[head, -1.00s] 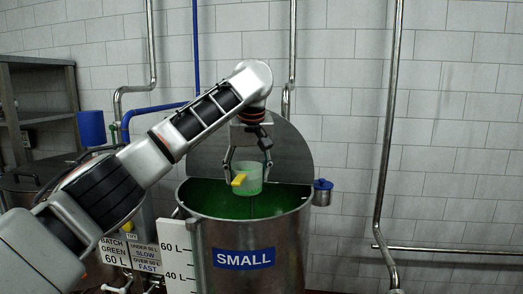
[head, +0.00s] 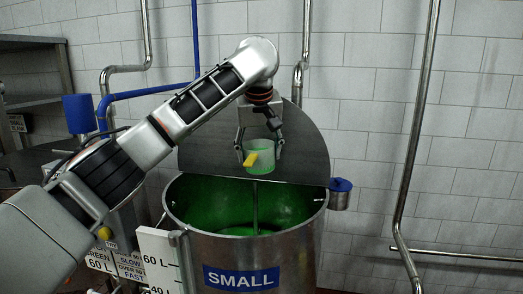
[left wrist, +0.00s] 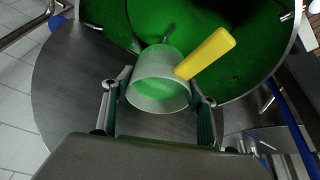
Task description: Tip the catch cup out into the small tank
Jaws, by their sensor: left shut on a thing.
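The catch cup (head: 261,150) is translucent with a yellow handle and holds some green liquid. My left gripper (head: 259,146) is shut on it, with one finger on each side, and holds it above the small tank's opening. The cup looks upright. In the left wrist view the cup (left wrist: 158,82) sits between the fingers (left wrist: 160,100), its yellow handle pointing up right. The small tank (head: 190,250) is a steel drum with a blue SMALL label and green inside. Its half lid stands raised behind the cup. My right gripper is not in view.
A white level scale (head: 160,262) stands at the tank's front left. A small blue-capped pot (head: 340,193) hangs at the right rim. Steel pipes (head: 415,140) run down the wall. A blue container (head: 78,113) is at the left.

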